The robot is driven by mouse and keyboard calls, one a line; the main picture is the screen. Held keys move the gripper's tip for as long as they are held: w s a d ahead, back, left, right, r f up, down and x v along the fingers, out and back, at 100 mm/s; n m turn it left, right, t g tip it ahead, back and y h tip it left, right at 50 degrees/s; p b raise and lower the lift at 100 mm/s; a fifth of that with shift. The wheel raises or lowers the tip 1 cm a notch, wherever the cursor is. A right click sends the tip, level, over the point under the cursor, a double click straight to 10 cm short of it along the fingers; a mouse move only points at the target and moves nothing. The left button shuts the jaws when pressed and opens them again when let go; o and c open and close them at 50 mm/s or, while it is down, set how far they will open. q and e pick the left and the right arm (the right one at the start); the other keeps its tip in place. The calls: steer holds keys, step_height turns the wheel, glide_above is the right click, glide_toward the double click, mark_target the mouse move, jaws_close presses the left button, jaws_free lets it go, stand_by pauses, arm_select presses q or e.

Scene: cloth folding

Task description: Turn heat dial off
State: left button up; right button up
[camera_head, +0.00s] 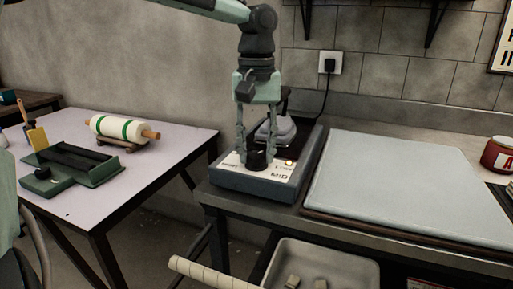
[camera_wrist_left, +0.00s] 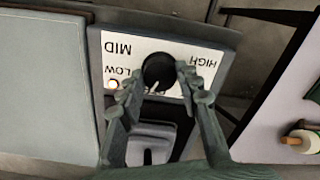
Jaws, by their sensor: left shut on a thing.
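The black heat dial (camera_wrist_left: 158,72) sits on a white panel marked LOW, MID and HIGH; its pale pointer line points towards the bottom of the left wrist view, slightly left. In the head view the dial (camera_head: 257,160) is on the front of a grey-blue heating unit (camera_head: 250,186). My left gripper (camera_head: 256,158) reaches down from above, shut on the dial with one finger on each side; it also shows in the left wrist view (camera_wrist_left: 157,82). An orange lamp (camera_head: 289,162) glows beside the dial. Lettering near the fingers is partly hidden. My right gripper is not in view.
A grey iron-like object (camera_head: 278,130) is behind the gripper. A pale padded board (camera_head: 400,190) lies to the right, with a red jar (camera_head: 498,155) beyond. A table (camera_head: 150,165) with a roller (camera_head: 118,128) and a green tool (camera_head: 72,168) stands left. A tray (camera_head: 340,256) is below.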

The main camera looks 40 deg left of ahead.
mark_target(257, 154)
arm_select(q)
steer(key=shift+n, duration=2.3)
steer(key=o, duration=1.2)
steer(key=shift+c, duration=0.2)
step_height(257, 154, up, 12)
